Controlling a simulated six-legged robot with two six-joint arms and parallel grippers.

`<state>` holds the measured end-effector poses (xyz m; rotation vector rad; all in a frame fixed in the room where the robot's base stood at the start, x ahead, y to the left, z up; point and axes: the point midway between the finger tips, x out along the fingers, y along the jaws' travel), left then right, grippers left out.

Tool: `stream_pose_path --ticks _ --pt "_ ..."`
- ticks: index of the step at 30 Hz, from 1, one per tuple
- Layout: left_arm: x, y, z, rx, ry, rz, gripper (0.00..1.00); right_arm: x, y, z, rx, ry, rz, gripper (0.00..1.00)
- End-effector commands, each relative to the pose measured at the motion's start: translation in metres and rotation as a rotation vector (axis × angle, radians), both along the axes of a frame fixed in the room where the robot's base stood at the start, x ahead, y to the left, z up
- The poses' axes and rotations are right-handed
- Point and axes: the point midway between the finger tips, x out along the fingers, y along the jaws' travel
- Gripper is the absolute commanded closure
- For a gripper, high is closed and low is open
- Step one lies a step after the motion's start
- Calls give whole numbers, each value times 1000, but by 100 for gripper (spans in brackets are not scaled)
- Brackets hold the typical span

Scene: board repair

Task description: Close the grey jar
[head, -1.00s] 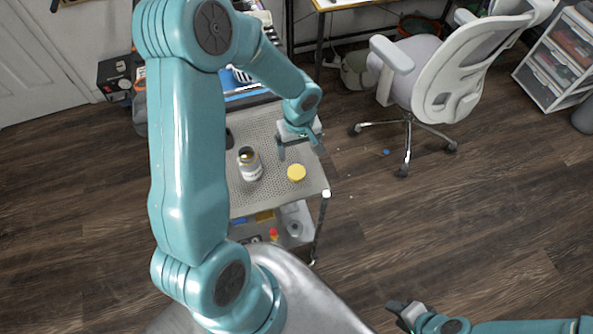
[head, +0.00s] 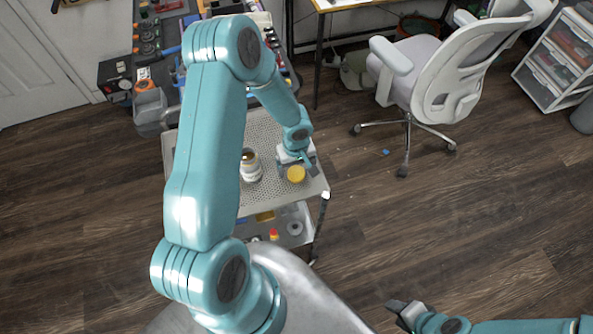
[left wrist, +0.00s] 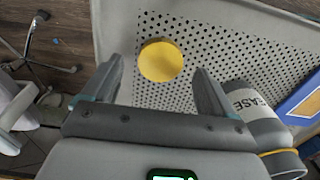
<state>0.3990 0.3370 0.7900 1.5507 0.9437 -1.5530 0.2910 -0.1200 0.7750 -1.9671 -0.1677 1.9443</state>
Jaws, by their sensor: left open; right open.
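The grey jar (head: 251,167) stands upright on the perforated cart top, uncovered, with a dark opening. In the left wrist view the jar (left wrist: 252,108) lies right of my fingers, with part of a label reading "EASE". A round yellow lid (head: 297,174) lies on the cart top to the right of the jar. It also shows in the left wrist view (left wrist: 161,61), ahead of and between my fingertips. My left gripper (head: 296,164) is open and empty, low at the lid. My right gripper (head: 403,311) is at the bottom right, off the cart, open and empty.
The cart top (head: 260,128) is a grey perforated tray with a raised rim. A lower shelf (head: 283,232) holds small items. A workbench with tools (head: 157,33) stands behind. A white chair (head: 447,75) stands to the right on open floor.

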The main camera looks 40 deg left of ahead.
Motion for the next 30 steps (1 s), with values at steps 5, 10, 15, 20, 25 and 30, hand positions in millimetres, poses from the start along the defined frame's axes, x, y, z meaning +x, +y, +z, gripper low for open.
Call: stream_pose_path --ticks 5,10,15,20,25,30 --pt "0 0 -18 0 0 -1 13 0 0 1 0 0 0 57" --pt "0 0 -19 0 -1 1 13 0 0 0 0 0 0 57" --pt "0 0 -19 1 0 0 13 0 0 0 0 0 0 57" --pt "0 0 -19 1 0 0 62 0 0 0 0 0 0 57" --pt "0 0 -19 1 0 0 72 0 0 0 0 0 0 57" --pt "0 0 -19 1 0 0 73 0 0 0 0 0 0 57"
